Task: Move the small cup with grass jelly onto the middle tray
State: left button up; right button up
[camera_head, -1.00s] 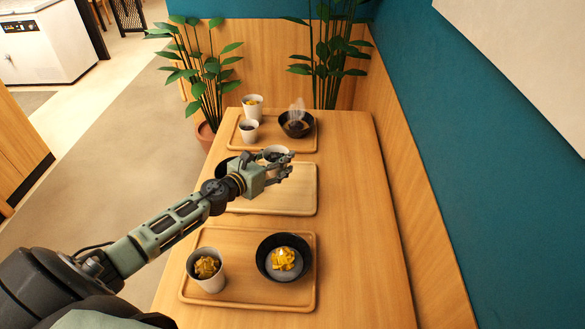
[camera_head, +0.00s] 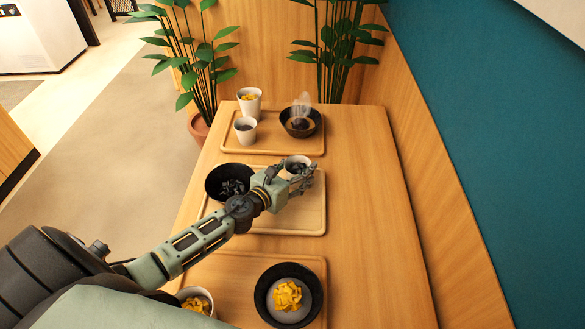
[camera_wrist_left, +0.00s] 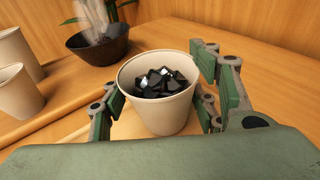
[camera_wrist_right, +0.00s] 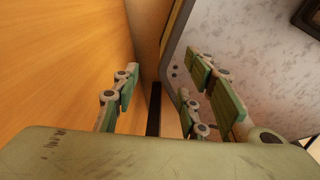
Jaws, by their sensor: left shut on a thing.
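A small white cup with black grass jelly cubes (camera_wrist_left: 158,88) sits upright between the fingers of my left gripper (camera_head: 304,178), which is shut on it. In the head view the cup (camera_head: 297,164) shows at the far right part of the middle tray (camera_head: 285,222), partly behind the fingers. I cannot tell whether its base touches the tray. A black bowl with dark cubes (camera_head: 230,183) stands at the left of this tray, partly behind my arm. My right gripper (camera_wrist_right: 160,95) is open and empty in its wrist view.
The far tray (camera_head: 270,145) holds a tall cup (camera_head: 250,101), a small cup (camera_head: 245,130) and a steaming dark bowl (camera_head: 300,122). The near tray (camera_head: 243,264) holds a bowl with yellow topping (camera_head: 288,296) and a cup (camera_head: 196,301). The table's right side is clear.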

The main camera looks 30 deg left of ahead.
pick_arm(q)
jog(key=shift+w+a+f, duration=0.3)
jog(key=shift+a+f, duration=0.15)
jog(key=shift+f, duration=0.05)
jog(key=o, duration=0.8)
jog(key=shift+s+d, duration=0.1)
jog(key=shift+d, duration=0.05)
jog(key=shift+o, duration=1.1)
jog(key=shift+s+d+r, duration=0.1)
jog(key=shift+d+r, duration=0.1)
jog(key=shift+o, duration=0.9)
jog(key=shift+d, duration=0.1)
jog(key=shift+o, duration=0.4)
jog(key=shift+a, duration=0.2)
jog(key=shift+s+r, duration=0.1)
jog(key=shift+s, duration=0.4)
jog(key=v, duration=1)
jog(key=shift+b, duration=0.4)
jog(key=shift+s+r, duration=0.2)
jog(key=shift+s, duration=0.25)
pick_arm(e)
jog(key=w, duration=0.1)
jog(key=w+a+f, duration=0.1)
jog(key=shift+w+a+f, duration=0.15)
jog(key=shift+w+a, duration=0.15)
jog(key=shift+a, duration=0.15)
